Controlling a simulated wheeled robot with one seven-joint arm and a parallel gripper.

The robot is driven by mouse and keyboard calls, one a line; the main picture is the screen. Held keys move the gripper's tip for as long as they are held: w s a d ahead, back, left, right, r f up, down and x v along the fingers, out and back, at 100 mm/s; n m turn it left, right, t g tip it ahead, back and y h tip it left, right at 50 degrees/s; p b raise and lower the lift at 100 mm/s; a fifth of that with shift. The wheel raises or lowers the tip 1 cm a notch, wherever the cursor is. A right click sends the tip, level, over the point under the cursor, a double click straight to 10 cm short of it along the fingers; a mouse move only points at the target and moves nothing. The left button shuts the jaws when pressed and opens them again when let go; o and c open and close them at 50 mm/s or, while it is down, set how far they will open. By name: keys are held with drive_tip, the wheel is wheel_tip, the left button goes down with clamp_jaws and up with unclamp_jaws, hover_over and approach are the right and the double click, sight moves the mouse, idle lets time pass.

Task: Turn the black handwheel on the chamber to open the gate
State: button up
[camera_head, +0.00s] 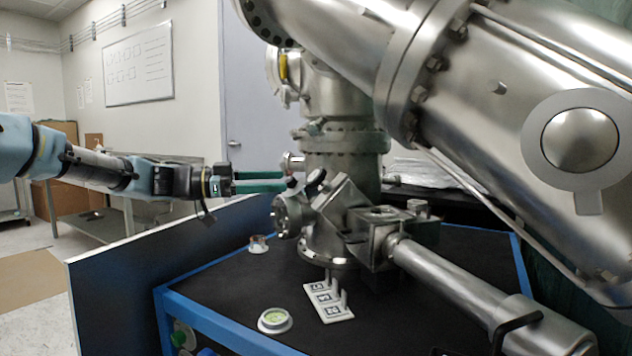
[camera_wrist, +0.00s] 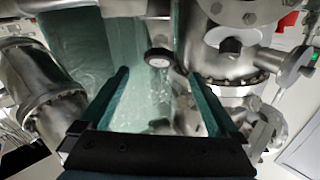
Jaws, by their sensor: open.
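My gripper (camera_head: 286,181) reaches in from the left in the head view, its two green fingers apart and empty, pointing at the metal chamber (camera_head: 345,160). In the wrist view the open fingers (camera_wrist: 159,76) frame a small black-rimmed round part with a pale centre (camera_wrist: 160,57), which looks like the handwheel. It lies ahead of the fingertips and appears apart from them. In the head view a dark oval part (camera_head: 316,178) just right of the fingertips may be the same wheel; its rim is partly hidden. I cannot tell how the gate stands.
A large steel pipe (camera_head: 470,70) crosses the upper right, and a slimmer tube (camera_head: 450,275) runs low in front. A white block with printed tags (camera_head: 328,302) and a round white dish (camera_head: 274,320) sit on the black, blue-edged table (camera_head: 225,290). A dark panel (camera_head: 170,275) stands below my arm.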

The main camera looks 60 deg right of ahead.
sight(308, 180)
drive_tip(key=p+x, duration=0.1)
drive_tip(key=x, duration=0.8)
drive_tip(key=shift+s+d, duration=0.2)
drive_tip(key=shift+s, duration=0.05)
drive_tip(key=c, duration=1.4)
drive_tip(key=shift+o, duration=0.2)
